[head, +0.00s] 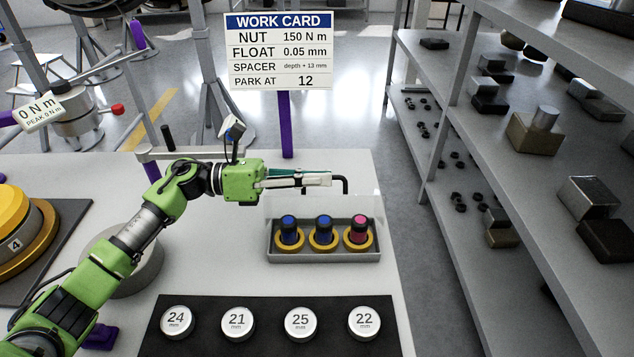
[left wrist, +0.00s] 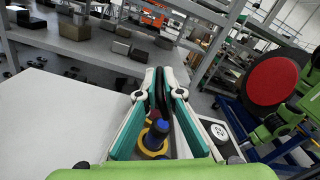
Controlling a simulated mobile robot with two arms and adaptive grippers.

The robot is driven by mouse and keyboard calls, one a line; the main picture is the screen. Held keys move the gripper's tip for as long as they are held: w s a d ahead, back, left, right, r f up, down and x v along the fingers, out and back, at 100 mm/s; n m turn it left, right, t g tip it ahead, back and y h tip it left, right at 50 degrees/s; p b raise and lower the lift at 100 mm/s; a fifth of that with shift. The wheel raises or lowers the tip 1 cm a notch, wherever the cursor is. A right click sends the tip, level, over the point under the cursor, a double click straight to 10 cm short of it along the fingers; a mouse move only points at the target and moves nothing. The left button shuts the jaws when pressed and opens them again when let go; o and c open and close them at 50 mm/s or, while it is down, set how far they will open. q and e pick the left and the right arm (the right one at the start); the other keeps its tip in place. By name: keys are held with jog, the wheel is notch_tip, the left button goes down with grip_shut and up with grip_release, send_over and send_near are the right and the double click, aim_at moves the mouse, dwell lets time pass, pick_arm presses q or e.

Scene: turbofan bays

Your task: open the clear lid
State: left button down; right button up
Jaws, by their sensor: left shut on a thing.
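My left gripper (head: 300,179) reaches in from the left above the grey tray (head: 325,256) and is shut on the black handle (head: 345,186) of the clear lid. In the left wrist view, the teal-sided fingers (left wrist: 161,90) close around the dark handle (left wrist: 160,98). The clear lid (head: 318,207) is a faint see-through pane at the back of the tray; its exact tilt is hard to tell. In the tray stand two blue-topped pieces and one pink-topped piece (head: 358,228), each in a yellow ring. My right gripper is not in view.
A black mat (head: 270,340) with numbered silver discs lies in front of the tray. A work card (head: 279,50) stands on a purple post behind. A yellow round part (head: 12,225) is at the left. Shelves (head: 470,170) stand right of the table across a floor gap.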

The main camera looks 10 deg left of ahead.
pick_arm(q)
jog(key=c, duration=2.2)
grip_release()
jog(key=a, duration=0.4)
jog(key=s+a, duration=0.1)
jog(key=a, duration=0.3)
jog(key=s+a, duration=0.1)
jog(key=a, duration=0.3)
jog(key=shift+s, duration=0.1)
jog(key=shift+d, duration=0.1)
